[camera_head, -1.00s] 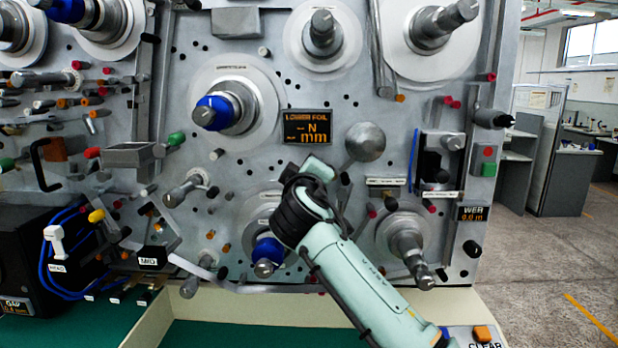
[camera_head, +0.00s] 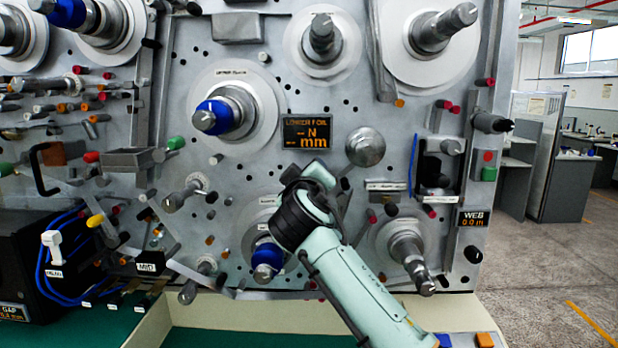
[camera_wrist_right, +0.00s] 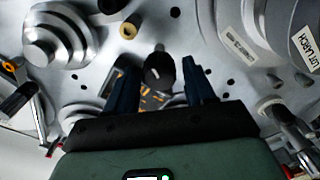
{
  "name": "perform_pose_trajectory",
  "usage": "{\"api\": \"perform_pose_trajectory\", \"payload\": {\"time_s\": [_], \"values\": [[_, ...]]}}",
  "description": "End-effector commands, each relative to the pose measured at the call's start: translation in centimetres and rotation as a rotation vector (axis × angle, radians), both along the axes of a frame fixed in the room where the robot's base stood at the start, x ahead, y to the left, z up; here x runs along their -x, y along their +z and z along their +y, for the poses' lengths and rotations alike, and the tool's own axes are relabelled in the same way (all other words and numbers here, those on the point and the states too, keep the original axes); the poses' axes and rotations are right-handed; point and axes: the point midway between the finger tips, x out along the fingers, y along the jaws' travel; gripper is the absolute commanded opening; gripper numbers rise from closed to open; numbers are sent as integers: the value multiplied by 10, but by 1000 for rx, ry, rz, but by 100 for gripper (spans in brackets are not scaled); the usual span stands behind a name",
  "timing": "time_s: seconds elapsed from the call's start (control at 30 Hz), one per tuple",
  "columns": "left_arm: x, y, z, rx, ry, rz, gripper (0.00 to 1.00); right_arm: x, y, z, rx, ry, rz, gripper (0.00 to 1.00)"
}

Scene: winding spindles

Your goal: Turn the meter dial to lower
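A black dial knob (camera_wrist_right: 159,69) with a white mark on its face shows in the right wrist view. Orange characters of a dark display (camera_wrist_right: 148,98) show behind it. My right gripper (camera_wrist_right: 155,64) is open, with one finger on each side of the knob; I cannot tell whether either touches it. In the head view my right arm reaches up from the lower right to the machine panel, and its wrist hides the fingers and the knob. A meter display (camera_head: 306,131) reading LOWER FOIL, N and mm sits just above the wrist. My left gripper is not in view.
The grey panel carries spindles, including one with a blue collar (camera_head: 213,117) and a lower blue one (camera_head: 267,258) beside my wrist. A round metal knob (camera_head: 365,146) and a lower right spindle (camera_head: 408,252) are close by. Open floor lies at the right.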

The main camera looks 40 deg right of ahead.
Motion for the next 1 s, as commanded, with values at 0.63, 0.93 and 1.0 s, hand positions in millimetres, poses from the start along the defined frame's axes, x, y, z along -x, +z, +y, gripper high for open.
{"api": "perform_pose_trajectory", "payload": {"time_s": [0.63, 0.93, 1.0], "values": [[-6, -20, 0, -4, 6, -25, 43, 37, -3, 32, -2, 5, -1, 61], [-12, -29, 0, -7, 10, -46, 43, 86, -1, 72, -1, 3, -1, 61], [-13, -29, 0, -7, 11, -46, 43, 92, -1, 78, 0, 1, 2, 61]]}}
